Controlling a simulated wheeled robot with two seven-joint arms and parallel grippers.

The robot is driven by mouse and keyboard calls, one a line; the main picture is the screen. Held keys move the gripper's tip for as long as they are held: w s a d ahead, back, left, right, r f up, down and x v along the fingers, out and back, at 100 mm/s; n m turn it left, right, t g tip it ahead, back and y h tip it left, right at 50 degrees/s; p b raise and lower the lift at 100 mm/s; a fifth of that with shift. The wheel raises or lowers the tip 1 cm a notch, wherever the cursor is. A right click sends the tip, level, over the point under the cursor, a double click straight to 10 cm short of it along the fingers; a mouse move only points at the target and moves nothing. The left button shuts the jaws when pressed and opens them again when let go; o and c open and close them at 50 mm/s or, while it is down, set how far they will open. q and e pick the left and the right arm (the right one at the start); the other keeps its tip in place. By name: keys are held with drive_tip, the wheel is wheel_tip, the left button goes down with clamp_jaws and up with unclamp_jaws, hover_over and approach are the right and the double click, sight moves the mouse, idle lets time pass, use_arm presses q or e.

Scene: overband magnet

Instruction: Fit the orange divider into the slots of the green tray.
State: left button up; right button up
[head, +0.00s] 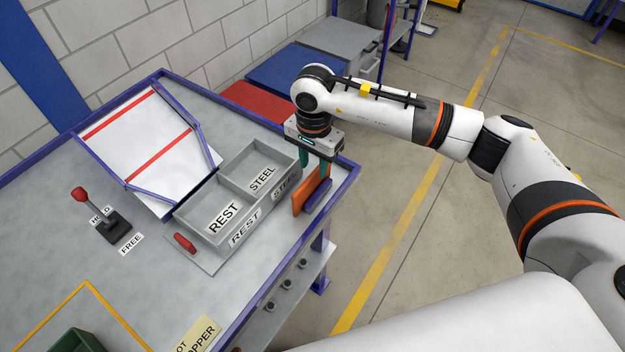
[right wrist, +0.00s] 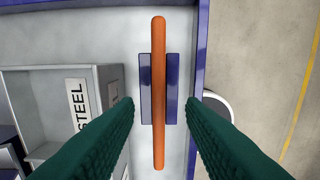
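The orange divider (head: 306,191) stands upright on edge in a small blue holder (head: 318,196) near the table's right edge. In the right wrist view the divider (right wrist: 158,95) runs as a narrow strip through the holder (right wrist: 172,90). My right gripper (head: 317,166) is above the divider. Its two green fingers are apart, one on each side of the divider, with clear gaps to it; it is open and empty. A dark green tray (head: 75,343) is partly visible at the bottom left of the head view; its slots cannot be seen. My left gripper is not in view.
A grey two-compartment bin (head: 208,217) marked REST and STEEL stands just left of the divider. A white sloped board (head: 140,145) with red stripes and a red-knobbed lever (head: 112,224) are farther left.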

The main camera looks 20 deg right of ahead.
sight(312, 174)
drive_tip(key=shift+f+p, duration=0.45)
drive_tip(key=shift+f, duration=0.15)
drive_tip(key=f, duration=0.2)
drive_tip(key=f+p, duration=0.1)
drive_tip(key=shift+s+a+f+p, duration=0.1)
drive_tip(key=shift+a+f+p, duration=0.1)
drive_tip(key=shift+f+p, duration=0.15)
drive_tip(key=shift+f, duration=0.4)
drive_tip(key=shift+c, duration=0.6)
clamp_jaws()
